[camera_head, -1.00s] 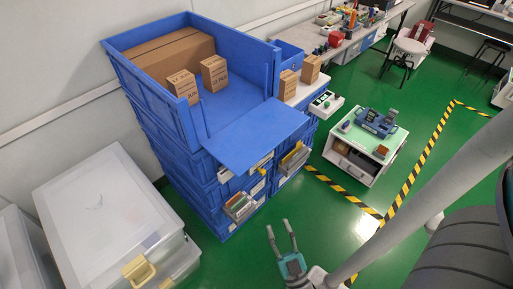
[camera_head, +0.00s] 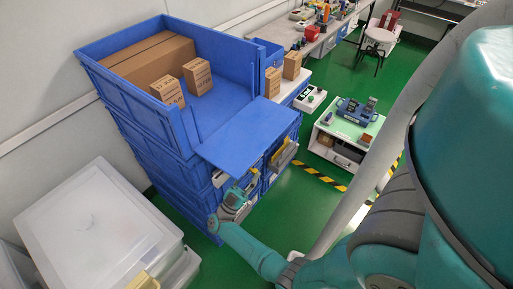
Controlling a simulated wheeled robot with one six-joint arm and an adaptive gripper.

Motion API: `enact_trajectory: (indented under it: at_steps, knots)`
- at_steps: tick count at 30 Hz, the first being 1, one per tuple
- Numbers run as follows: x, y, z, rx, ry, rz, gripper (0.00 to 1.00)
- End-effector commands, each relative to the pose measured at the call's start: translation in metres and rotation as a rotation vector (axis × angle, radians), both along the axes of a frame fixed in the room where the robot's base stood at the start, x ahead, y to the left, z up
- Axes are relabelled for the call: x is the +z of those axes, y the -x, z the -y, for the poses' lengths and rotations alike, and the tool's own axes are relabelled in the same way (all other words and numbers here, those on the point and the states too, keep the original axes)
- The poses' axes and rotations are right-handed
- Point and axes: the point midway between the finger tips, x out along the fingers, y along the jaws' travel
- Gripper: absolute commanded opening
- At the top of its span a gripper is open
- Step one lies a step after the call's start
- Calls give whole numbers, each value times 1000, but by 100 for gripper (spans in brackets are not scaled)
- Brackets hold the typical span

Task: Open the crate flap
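The blue crate (camera_head: 95,62) stands on top of a stack of blue crates. Its blue flap (camera_head: 248,137) is folded down at the front opening and juts outward as a flat panel, roughly level. My gripper (camera_head: 240,192) is at the end of my teal arm, just below the flap's front left corner, close to the lower crate's front. Its fingers are small and partly hidden, so I cannot tell whether they are open or touch anything.
Cardboard boxes (camera_head: 168,92) stand in the top crate. A clear lidded bin (camera_head: 95,225) is at the lower left. A white cart (camera_head: 335,150) with a blue device is at right. Green floor (camera_head: 300,205) is free between the stack and the cart.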

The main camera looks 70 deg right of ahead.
Motion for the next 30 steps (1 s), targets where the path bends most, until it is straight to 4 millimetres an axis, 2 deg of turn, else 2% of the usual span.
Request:
enact_trajectory:
  at_steps: [7,21,30]
  knots:
    - [11,5,13,-23,-2,4,38]
    - [65,25,63,-19,1,5,38]
    - [76,28,73,-17,0,3,38]
